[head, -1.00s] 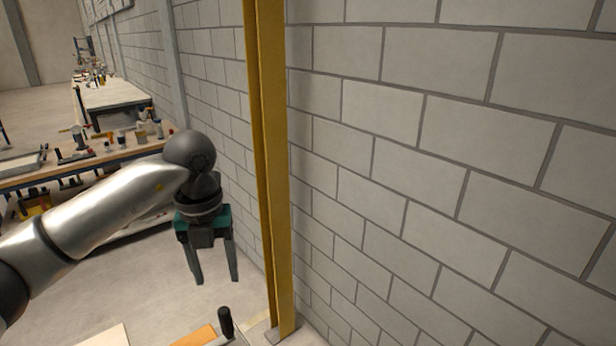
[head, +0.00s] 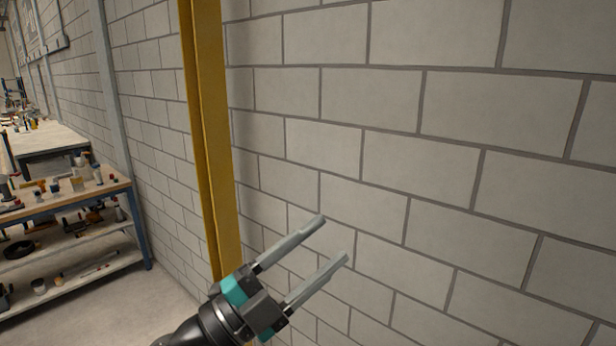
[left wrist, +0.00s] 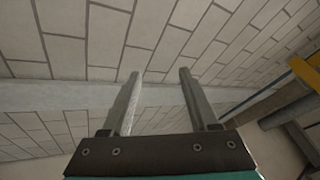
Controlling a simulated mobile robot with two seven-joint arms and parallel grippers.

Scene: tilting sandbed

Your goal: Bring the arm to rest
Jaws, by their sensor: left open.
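My left gripper (head: 335,238) is at the bottom middle of the head view, with its two grey fingers spread apart and pointing up and to the right. Nothing is between the fingers. Behind it in the head view is the grey block wall (head: 420,150); I cannot tell the exact gap. In the left wrist view the open fingers (left wrist: 158,73) also show empty, with block wall beyond them. My right gripper is not in either view.
A yellow steel post (head: 213,140) stands against the wall just left of my gripper. A workbench with shelves (head: 75,205) holding tools and several small items is at the left. Another table (head: 45,140) stands behind it. Bare floor (head: 120,310) shows at the lower left.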

